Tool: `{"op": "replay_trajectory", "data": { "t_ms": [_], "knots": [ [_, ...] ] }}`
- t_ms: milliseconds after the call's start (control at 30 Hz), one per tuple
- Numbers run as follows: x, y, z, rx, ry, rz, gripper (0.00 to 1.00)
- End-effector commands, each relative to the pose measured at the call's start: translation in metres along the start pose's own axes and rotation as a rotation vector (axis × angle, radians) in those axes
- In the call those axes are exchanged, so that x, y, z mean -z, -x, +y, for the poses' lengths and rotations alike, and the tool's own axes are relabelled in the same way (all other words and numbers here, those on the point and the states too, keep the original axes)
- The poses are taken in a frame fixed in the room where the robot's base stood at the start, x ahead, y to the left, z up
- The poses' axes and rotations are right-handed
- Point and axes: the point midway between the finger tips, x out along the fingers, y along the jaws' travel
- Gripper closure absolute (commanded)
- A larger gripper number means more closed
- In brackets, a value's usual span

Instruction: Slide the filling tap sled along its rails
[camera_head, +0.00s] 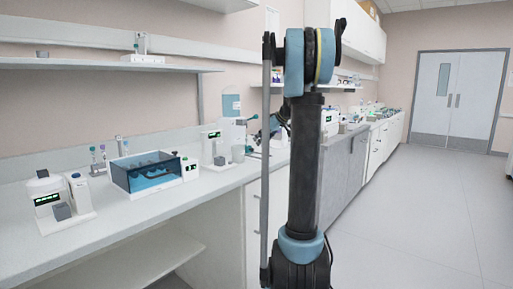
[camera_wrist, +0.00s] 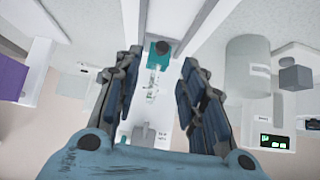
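In the wrist view my gripper (camera_wrist: 162,58) is open, with its two dark fingers spread wide apart. Between the fingertips is a small teal block with a round black knob (camera_wrist: 162,48), apparently the filling tap sled. It sits at the end of a pale rail-like strip (camera_wrist: 131,18). A clear tube-like part (camera_wrist: 153,84) shows below it in the picture. I cannot tell whether either finger touches the block. In the head view my gripper (camera_head: 283,120) is over the bench beside a white device with a teal tap (camera_head: 252,117), partly hidden by my arm.
A grey cylinder (camera_wrist: 248,68) and a device with a green display (camera_wrist: 273,141) stand to the right in the wrist view. In the head view, a blue water bath (camera_head: 146,172) and white instruments (camera_head: 61,200) line the bench (camera_head: 140,215). The floor at right is clear.

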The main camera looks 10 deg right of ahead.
Motion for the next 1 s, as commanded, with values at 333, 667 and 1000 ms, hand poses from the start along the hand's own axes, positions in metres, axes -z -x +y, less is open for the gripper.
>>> {"op": "replay_trajectory", "data": {
  "t_ms": [333, 667, 1000],
  "knots": [
    [0.0, 0.04, 0.001, -0.001, -0.001, 0.0, 0.62],
    [0.001, 0.043, 0.0, 0.0, 0.0, 0.0, 0.62],
    [-0.025, 0.05, -0.053, 0.008, -0.063, -0.066, 0.62]
  ]
}}
